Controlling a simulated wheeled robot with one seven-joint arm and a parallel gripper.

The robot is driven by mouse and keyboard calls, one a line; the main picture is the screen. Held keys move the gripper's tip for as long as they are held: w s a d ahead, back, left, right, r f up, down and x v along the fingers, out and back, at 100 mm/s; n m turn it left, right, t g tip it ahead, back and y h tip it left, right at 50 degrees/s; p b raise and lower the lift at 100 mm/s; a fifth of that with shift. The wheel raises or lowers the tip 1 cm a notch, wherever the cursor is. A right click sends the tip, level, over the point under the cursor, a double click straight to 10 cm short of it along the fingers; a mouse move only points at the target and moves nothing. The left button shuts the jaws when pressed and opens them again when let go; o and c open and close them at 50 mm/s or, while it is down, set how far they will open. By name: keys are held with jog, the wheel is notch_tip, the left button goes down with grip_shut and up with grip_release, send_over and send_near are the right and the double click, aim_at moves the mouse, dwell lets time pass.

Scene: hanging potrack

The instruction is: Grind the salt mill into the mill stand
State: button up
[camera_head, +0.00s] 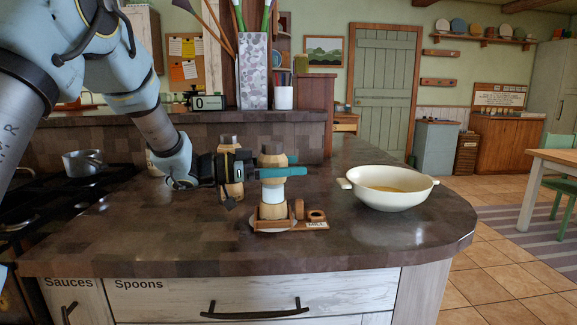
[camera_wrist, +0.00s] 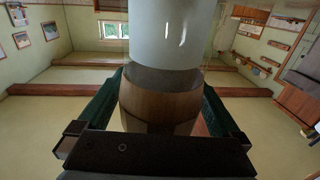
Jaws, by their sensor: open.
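The salt mill (camera_head: 273,192), with a wooden top, a pale whitish middle and a wooden base, stands upright at the mill stand (camera_head: 316,225). The stand is a small wooden holder with a label and an empty round hole on its right. My gripper (camera_head: 283,172) comes in from the left, its teal fingers around the mill's upper part. In the wrist view my gripper (camera_wrist: 160,110) is open, with the mill's wooden part (camera_wrist: 160,98) between its fingers. I cannot tell whether the fingers touch it. The mill's pale body (camera_wrist: 165,35) also shows there.
A white bowl (camera_head: 395,196) with yellowish contents sits to the right. A pot (camera_head: 84,163) is on the stove at left. The counter's front is clear.

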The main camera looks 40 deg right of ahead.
jog(key=b+v, duration=0.2)
jog(key=v, duration=0.8)
jog(key=shift+w+a, duration=0.15)
jog(key=shift+a, duration=0.2)
jog(key=shift+f, duration=0.1)
